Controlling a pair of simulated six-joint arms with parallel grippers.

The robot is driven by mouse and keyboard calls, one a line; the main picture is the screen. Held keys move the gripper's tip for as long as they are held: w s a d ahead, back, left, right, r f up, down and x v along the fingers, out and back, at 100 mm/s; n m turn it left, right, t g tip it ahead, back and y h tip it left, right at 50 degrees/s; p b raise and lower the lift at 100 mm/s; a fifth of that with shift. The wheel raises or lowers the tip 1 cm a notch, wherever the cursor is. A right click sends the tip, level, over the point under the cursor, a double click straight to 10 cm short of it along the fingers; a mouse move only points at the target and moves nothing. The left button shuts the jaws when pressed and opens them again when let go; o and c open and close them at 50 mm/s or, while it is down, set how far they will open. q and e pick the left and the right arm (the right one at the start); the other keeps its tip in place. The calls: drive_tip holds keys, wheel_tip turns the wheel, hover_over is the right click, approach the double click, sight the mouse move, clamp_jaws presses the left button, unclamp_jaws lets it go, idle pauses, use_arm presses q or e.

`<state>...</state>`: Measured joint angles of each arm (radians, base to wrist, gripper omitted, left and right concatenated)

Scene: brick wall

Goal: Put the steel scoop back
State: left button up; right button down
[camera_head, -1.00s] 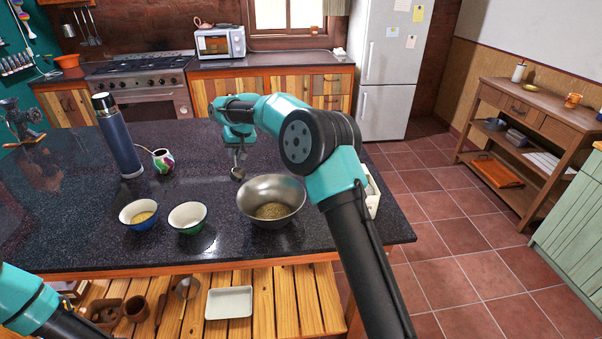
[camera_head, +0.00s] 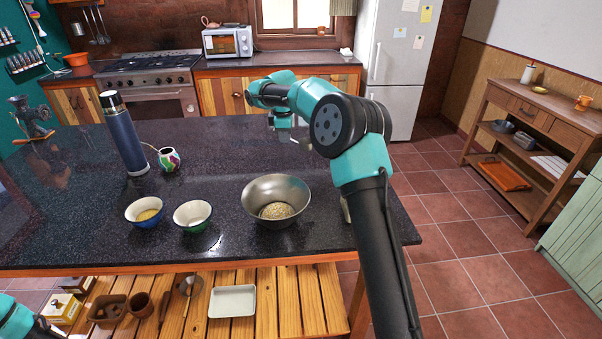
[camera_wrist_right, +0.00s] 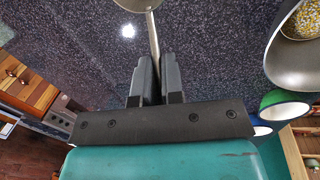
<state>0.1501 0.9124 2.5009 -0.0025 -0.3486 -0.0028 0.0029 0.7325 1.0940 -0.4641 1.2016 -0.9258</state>
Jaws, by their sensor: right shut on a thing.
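The steel scoop shows in the right wrist view (camera_wrist_right: 152,38). Its thin handle runs up from between my right fingers to a round head cut off by the top edge. My right gripper (camera_wrist_right: 156,78) is shut on the handle. In the head view my right gripper (camera_head: 287,128) is over the back right of the dark counter, behind the steel bowl; the scoop is hard to make out there. The steel bowl (camera_head: 252,198) holds pale, speckled grains. Only part of my left arm shows, at the bottom left; its gripper is out of view.
A blue bowl (camera_head: 137,222) and a green bowl (camera_head: 183,228) stand left of the steel bowl. A pale object (camera_head: 345,208) is mostly hidden behind my right arm. The counter's centre is clear.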

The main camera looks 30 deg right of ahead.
drive_tip(key=shift+f, duration=3.1)
drive_tip(key=shift+f, duration=1.9)
drive_tip(key=c, duration=1.2)
unclamp_jaws()
drive_tip(key=shift+c, duration=0.2)
drive_tip(key=shift+r, duration=0.1)
wheel_tip(320, 180, up, 12)
drive_tip(key=s+a, duration=0.1)
drive_tip(key=shift+s, duration=0.35)
